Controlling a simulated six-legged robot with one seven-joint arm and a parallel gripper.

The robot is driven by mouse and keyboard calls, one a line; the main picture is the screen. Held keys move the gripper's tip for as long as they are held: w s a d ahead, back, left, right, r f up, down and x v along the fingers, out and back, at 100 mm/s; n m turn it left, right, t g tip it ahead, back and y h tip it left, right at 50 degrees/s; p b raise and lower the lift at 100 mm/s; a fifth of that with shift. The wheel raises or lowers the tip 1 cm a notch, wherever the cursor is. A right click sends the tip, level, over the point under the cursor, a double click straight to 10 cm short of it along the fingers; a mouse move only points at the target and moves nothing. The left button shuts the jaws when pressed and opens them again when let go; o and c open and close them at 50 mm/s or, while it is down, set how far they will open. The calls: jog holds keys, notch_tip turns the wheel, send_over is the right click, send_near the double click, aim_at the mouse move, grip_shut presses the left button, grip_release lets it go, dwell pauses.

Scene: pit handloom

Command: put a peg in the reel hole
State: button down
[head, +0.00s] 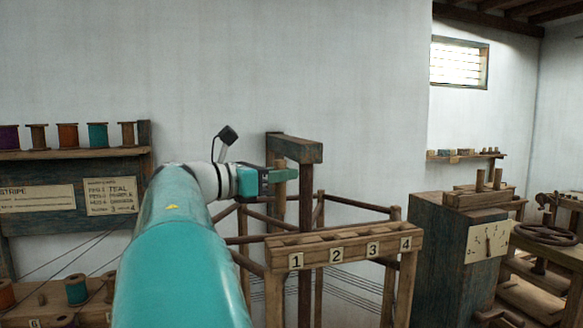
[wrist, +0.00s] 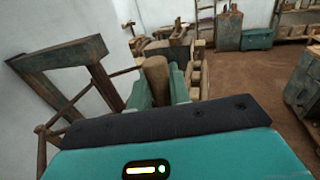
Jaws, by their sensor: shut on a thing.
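My gripper (head: 281,176) is shut on a brown wooden peg (wrist: 156,78), which stands about upright between the teal fingers. In the head view the peg (head: 281,182) is held in the air, in front of a dark post with a top beam (head: 295,149). A rail (head: 340,246) with labels 1 to 4 and dark recesses in its top is below and to the right of my gripper. A wooden frame of rods (head: 322,210) stands behind the rail. I cannot tell which opening is the reel hole. The peg's lower end is hidden in the wrist view.
A shelf (head: 75,154) with several thread spools is at the left, above cards naming TEAL and other colours. At the right, a block (head: 478,197) with two upright pegs sits on a dark cabinet with a dial (head: 488,241). A handwheel (head: 545,234) is beyond it.

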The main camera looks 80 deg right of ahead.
jog(key=shift+g, duration=0.3)
jog(key=shift+s+a+f, duration=0.1)
jog(key=shift+s+f, duration=0.3)
jog(key=shift+f, duration=1.05)
jog(key=shift+s+a+f, duration=0.1)
jog(key=shift+s+f, duration=0.3)
jog(key=shift+f, duration=1.05)
jog(key=shift+s+a+f, duration=0.1)
jog(key=shift+s+f, duration=0.3)
jog(key=shift+f, duration=1.05)
jog(key=c, duration=1.2)
grip_release()
jog(key=shift+o, duration=0.4)
jog(key=o, duration=0.3)
jog(key=shift+r, duration=0.1)
